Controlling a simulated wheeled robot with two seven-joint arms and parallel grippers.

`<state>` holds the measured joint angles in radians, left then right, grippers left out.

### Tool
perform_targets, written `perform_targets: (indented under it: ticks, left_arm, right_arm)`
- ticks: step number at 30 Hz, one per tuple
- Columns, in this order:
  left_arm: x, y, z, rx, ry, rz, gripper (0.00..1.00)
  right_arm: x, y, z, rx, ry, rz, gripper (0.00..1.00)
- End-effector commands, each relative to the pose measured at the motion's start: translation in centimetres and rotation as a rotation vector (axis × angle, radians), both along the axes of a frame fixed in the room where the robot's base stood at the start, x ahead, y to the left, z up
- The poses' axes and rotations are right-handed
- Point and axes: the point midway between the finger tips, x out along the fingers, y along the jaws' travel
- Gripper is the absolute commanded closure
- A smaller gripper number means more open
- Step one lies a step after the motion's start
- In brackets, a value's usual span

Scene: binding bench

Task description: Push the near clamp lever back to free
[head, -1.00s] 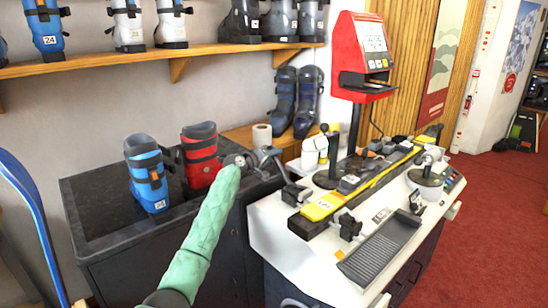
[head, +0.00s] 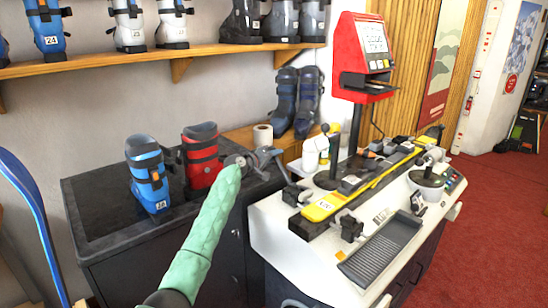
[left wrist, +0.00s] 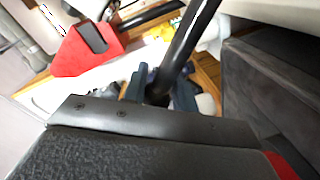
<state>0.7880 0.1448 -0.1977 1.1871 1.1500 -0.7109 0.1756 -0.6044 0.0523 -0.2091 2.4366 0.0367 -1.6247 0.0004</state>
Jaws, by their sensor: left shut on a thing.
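My left gripper (head: 268,158) comes in along a green-sleeved arm and is at the left edge of the white binding bench. It is shut on the near clamp lever, a dark bar (head: 284,173) running down towards the near clamp (head: 293,194); the jaws hide much of it in the head view. A yellow ski (head: 330,205) lies along the bench. My right gripper is not in view.
A blue boot (head: 148,178) and a red boot (head: 203,170) stand on the dark cabinet left of the gripper. A paper roll (head: 263,135) is behind it. A red terminal (head: 364,45) stands on a black post. A ribbed tray (head: 380,248) is at the bench front.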

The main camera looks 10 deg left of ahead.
Motion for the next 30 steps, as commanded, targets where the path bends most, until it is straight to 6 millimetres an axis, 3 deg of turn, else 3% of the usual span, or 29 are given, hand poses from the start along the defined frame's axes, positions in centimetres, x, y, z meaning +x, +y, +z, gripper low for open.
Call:
perform_targets:
  ticks: [17,18,22,30]
  left_arm:
    - [0.00,-0.52,0.79,-0.007,-0.007,-0.005,1.00]
    - [0.01,-0.52,0.81,-0.007,-0.007,-0.005,0.70]
    - [0.01,-0.41,0.67,-0.005,-0.005,-0.004,0.45]
    - [-0.01,-0.13,0.31,-0.003,-0.003,-0.001,0.44]
  right_arm:
    - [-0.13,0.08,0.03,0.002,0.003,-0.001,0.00]
    - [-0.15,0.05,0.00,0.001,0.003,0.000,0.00]
    - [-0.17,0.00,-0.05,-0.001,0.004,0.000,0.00]
    - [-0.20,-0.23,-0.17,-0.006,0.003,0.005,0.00]
